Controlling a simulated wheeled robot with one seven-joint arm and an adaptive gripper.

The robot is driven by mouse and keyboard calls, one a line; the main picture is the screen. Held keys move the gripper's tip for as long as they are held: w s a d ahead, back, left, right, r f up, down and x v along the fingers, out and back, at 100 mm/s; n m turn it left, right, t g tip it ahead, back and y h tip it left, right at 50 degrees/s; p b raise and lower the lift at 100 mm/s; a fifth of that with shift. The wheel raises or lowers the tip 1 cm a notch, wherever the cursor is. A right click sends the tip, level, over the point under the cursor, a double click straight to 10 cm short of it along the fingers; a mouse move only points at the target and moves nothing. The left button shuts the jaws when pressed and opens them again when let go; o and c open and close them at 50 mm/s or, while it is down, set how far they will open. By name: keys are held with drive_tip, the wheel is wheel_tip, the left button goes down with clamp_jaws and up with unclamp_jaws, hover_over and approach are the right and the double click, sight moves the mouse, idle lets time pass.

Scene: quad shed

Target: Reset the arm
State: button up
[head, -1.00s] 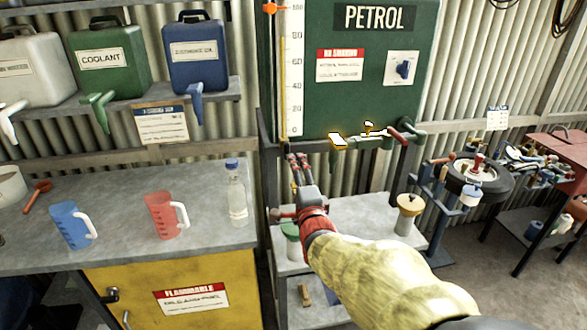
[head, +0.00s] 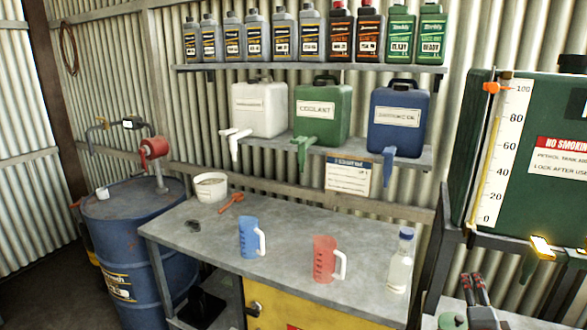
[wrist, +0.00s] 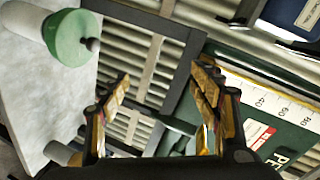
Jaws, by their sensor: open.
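My gripper (head: 474,290) shows at the bottom right of the head view, fingers up, below the green petrol tank (head: 520,140). Most of my arm is out of frame there. In the wrist view my gripper (wrist: 162,85) is open, with two fingers wide apart and nothing between them. The tank with its scale (wrist: 275,110) lies beyond the right finger in that view. A white container with a green top (wrist: 72,38) stands to the upper left, apart from the fingers.
A grey bench (head: 200,235) holds a blue jug (head: 248,238), a red jug (head: 324,258), a clear bottle (head: 400,265), a white tub (head: 211,187) and a red scoop (head: 232,202). A blue drum (head: 130,240) stands left. Coolant and other containers sit on the shelf (head: 275,144) above.

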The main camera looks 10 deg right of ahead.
drive_tip(key=s+a+f+n+g+y, duration=0.55)
drive_tip(key=s+a+f+n, duration=0.25)
drive_tip(key=s+a+n, duration=0.25)
drive_tip(key=s+a+r+n+y, duration=0.1)
drive_tip(key=s+a+r+n, duration=0.1)
drive_tip(key=a, duration=0.4)
drive_tip(key=s+a+r+n+g, duration=0.1)
drive_tip(key=s+a+r+n, duration=0.2)
drive_tip(key=a, duration=0.3)
drive_tip(key=s+a+r+n+y, duration=0.1)
drive_tip(key=s+a+r+n, duration=0.1)
drive_tip(key=a+n, duration=0.3)
drive_tip(key=shift+s+a+r+g+y, duration=0.15)
drive_tip(key=shift+a+r+g+y, duration=0.3)
drive_tip(key=shift+a, duration=0.65)
